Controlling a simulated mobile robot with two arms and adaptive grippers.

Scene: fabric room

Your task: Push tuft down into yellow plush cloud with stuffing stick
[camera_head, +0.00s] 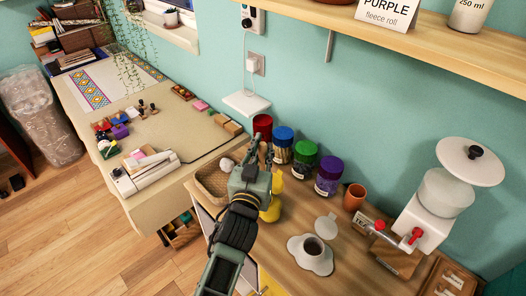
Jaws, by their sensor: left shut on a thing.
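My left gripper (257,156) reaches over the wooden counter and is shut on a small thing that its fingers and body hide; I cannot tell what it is. A yellow object (272,208) stands on the counter just right of the gripper, partly behind it; I cannot tell whether it is the plush cloud. A small white tuft-like lump (227,164) lies at the woven basket (208,184), left of the gripper. I cannot make out the stuffing stick. My right gripper is out of view.
Jars with red, blue (283,145), green and purple (328,176) lids stand behind the gripper. A white cloud-shaped dish with a cup (311,254), an orange cup (354,197) and a white dispenser (432,205) are to the right. A craft table (165,125) stands left.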

